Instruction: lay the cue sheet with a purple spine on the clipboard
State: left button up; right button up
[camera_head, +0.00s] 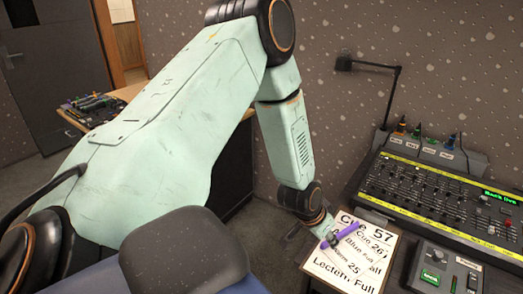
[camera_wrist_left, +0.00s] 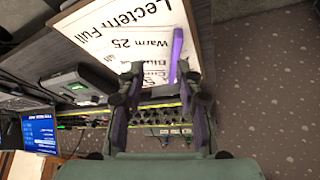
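A white cue sheet (camera_head: 345,268) with large black print lies at the lower right in the head view. It also shows upside down in the wrist view (camera_wrist_left: 110,32). Its purple spine (camera_head: 343,234) stands up from the paper; it also shows in the left wrist view (camera_wrist_left: 177,52). A tan-edged board shows around the sheet; I cannot tell whether it is the clipboard. My left gripper (camera_head: 328,237) is over the sheet by the spine. In the wrist view its fingers (camera_wrist_left: 160,80) are apart, with the spine nearer the right fingertip. My right gripper is out of view.
A fader console (camera_head: 440,195) with yellow strips stands right of the sheet. A small control box (camera_head: 437,268) with a green button sits in front of it. A thin desk lamp (camera_head: 375,66) rises behind. A monitor (camera_wrist_left: 38,133) shows in the wrist view. Carpet is free beyond.

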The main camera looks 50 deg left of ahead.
pick_arm(q)
jog(key=s+d+f+g, duration=0.2)
jog(key=s+f, duration=0.1)
jog(key=s, duration=0.7)
jog(key=s+d+f+n+g, duration=0.1)
jog(key=s+d+f+g, duration=0.1)
jog(key=s, duration=0.8)
jog(key=s+d+f+g+y, duration=0.1)
jog(key=s+d+f, duration=0.2)
jog(key=s, duration=0.7)
jog(key=shift+s+f+n+g, duration=0.3)
jog(key=shift+f+g, duration=0.05)
jog(key=shift+g, duration=0.05)
jog(key=shift+d+f, duration=0.1)
jog(key=shift+d, duration=0.05)
